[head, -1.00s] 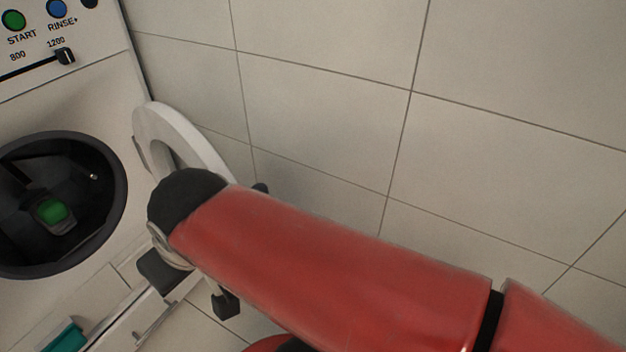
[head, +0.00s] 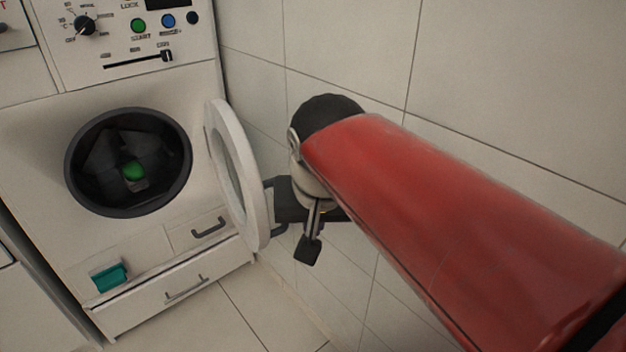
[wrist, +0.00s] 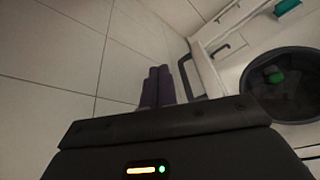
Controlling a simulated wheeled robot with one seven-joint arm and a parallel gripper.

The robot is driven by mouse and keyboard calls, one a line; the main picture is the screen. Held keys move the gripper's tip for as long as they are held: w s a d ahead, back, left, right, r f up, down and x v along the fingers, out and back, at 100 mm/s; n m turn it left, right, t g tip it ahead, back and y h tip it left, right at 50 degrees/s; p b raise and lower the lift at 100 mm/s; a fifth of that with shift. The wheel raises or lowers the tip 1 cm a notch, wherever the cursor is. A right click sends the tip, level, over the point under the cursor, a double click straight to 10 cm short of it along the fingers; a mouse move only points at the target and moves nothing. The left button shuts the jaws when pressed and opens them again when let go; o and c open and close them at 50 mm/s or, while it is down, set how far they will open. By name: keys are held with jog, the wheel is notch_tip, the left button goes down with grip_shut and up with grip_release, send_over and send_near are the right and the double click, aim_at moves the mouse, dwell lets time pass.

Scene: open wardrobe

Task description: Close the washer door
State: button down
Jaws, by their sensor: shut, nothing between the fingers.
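The white washer door (head: 254,205) is a ring with a clear middle. It stands wide open, to the right of the dark round drum opening (head: 128,206). My gripper (wrist: 158,86) is shut and empty, its two dark fingers side by side in the wrist view. In the head view my gripper is at the door's outer side, between the door and the tiled wall, with its fingertips not clearly seen. A dark bar, seemingly the door handle (wrist: 186,76), is close beside the fingers in the wrist view. Whether they touch is unclear. The drum opening also shows there (wrist: 290,116).
The washer (head: 60,125) has a control panel with buttons above and a drawer (head: 180,290) below. Something green (head: 134,170) lies inside the drum. A teal item (head: 110,277) is at the lower front. The tiled wall (head: 345,65) is close on the right.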

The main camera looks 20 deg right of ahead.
jog(key=w+d+r+m+g+h+b, duration=0.2)
jog(key=w+r+m, duration=0.1)
jog(key=w+m, duration=0.5)
jog(key=w+d+r+m+g+h+b, duration=0.1)
jog(key=w+r+m+g+b, duration=0.15)
jog(key=w+m, duration=0.55)
jog(key=w+d+f+n+b, duration=0.2)
jog(key=d+f+b, duration=0.15)
jog(key=f, duration=0.55)
jog(key=shift+w+a+r, duration=0.1)
jog(key=shift+a+r, duration=0.15)
jog(key=shift+a, duration=0.85)
jog(key=shift+a+r, duration=0.25)
jog(key=shift+a, duration=0.8)
jog(key=shift+a, duration=0.1)
